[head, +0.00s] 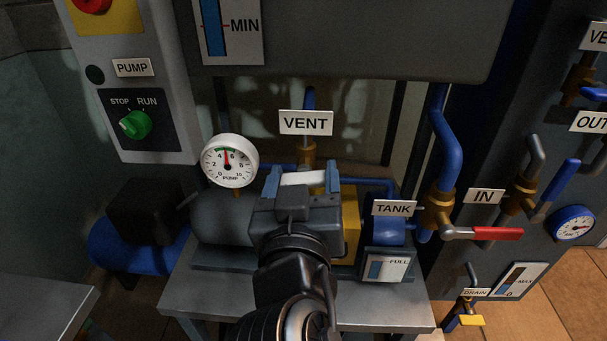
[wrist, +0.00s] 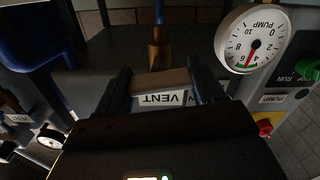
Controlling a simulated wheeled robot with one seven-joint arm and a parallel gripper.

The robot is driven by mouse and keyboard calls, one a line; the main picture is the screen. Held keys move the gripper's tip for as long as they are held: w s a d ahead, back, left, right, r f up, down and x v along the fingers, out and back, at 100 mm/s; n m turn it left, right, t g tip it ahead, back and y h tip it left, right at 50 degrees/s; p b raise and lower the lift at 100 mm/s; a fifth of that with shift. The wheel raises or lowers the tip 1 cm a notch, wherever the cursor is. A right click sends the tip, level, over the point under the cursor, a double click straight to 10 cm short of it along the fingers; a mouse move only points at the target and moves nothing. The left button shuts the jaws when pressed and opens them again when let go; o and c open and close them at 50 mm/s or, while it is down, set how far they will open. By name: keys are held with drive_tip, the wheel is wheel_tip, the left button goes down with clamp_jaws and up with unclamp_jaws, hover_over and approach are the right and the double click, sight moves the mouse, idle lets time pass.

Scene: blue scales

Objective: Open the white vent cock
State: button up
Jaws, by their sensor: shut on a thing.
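The white vent cock handle (head: 303,178) lies crosswise, left to right, below its brass body (head: 308,154) in the head view. A blue pipe (head: 310,98) rises above the body, behind the VENT label (head: 305,122). My gripper (head: 302,183) is at the handle and shut on it, one finger at each end. In the wrist view the handle (wrist: 162,80) shows pale tan between my two fingers (wrist: 163,88), with the brass body (wrist: 159,53) just beyond. The handle's underside is hidden by my gripper.
The pump gauge (head: 229,161) is close on the left, its needle near 5. The TANK label (head: 394,208) and a blue pipe (head: 370,184) are close on the right. A red-handled IN valve (head: 495,233) is further right. The grey bench (head: 385,304) is below.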

drive_tip(key=n+p, duration=0.2)
drive_tip(key=n, duration=0.2)
drive_tip(key=shift+r+n, duration=0.1)
drive_tip(key=shift+n, duration=0.2)
drive_tip(key=n+p, duration=0.2)
drive_tip(key=n, duration=0.1)
drive_tip(key=shift+n, duration=0.4)
drive_tip(key=n+p, duration=0.3)
drive_tip(key=n, duration=0.1)
drive_tip(key=shift+a, duration=0.1)
drive_tip(key=shift+n+p, duration=1.15)
drive_tip(key=shift+n, duration=0.65)
drive_tip(key=o, duration=1)
drive_tip(key=shift+o, duration=0.2)
drive_tip(key=shift+f, duration=0.2)
